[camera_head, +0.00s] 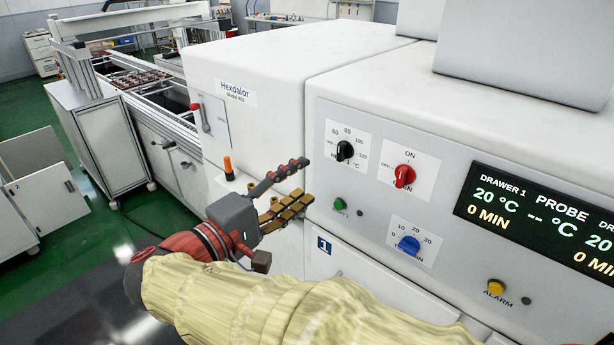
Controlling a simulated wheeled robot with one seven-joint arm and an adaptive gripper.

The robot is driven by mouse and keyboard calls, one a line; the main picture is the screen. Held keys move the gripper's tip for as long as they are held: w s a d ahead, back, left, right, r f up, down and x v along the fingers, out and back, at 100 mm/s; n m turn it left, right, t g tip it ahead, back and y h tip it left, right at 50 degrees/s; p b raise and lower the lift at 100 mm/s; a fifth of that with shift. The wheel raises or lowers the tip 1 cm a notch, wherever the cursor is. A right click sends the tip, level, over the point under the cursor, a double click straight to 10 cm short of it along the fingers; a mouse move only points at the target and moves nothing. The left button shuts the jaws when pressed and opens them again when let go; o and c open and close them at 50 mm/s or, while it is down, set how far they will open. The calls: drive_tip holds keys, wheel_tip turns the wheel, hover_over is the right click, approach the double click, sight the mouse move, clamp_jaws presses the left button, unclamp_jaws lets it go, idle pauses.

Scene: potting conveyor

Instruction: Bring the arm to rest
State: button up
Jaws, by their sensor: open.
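My gripper (286,192) is in the middle of the camera view, at the end of my arm, which comes in from the lower right in a pale yellow sleeve. The two fingers, one dark grey and one brass-coloured, are spread apart with nothing between them. They point to the right, in front of the white machine's (350,85) face. The fingertips appear close to the panel's left edge; I cannot tell whether they touch it.
The panel holds a black knob (345,151), a red knob (404,176), a blue knob (408,244), a green button (340,204) and a display (540,220). A lever (204,117) is farther left. A conveyor (150,95) stands behind.

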drive_tip(key=shift+s, duration=0.1)
wheel_tip(320, 180, down, 12)
drive_tip(key=s+r+n+g+y, duration=0.1)
drive_tip(key=s+n+g+y, duration=0.1)
drive_tip(key=n+g+y, duration=0.1)
drive_tip(key=s+d+f+m+g+y, duration=0.1)
drive_tip(key=s+d+f+g+y, duration=0.2)
drive_tip(key=s+d+f+g, duration=0.35)
drive_tip(key=s+d+f+m+g+y+p, duration=0.1)
drive_tip(key=s+d+f+m+g+y, duration=0.15)
drive_tip(key=s+d+m+y, duration=0.3)
drive_tip(key=s+d+r+m+t+p, duration=0.1)
drive_tip(key=s+d+r+m+t, duration=0.2)
drive_tip(key=d+r+m, duration=0.3)
drive_tip(key=d+m, duration=0.1)
drive_tip(key=d, duration=0.4)
drive_tip(key=shift+s+d+p, duration=0.3)
drive_tip(key=shift+s, duration=0.1)
drive_tip(key=shift+h, duration=0.25)
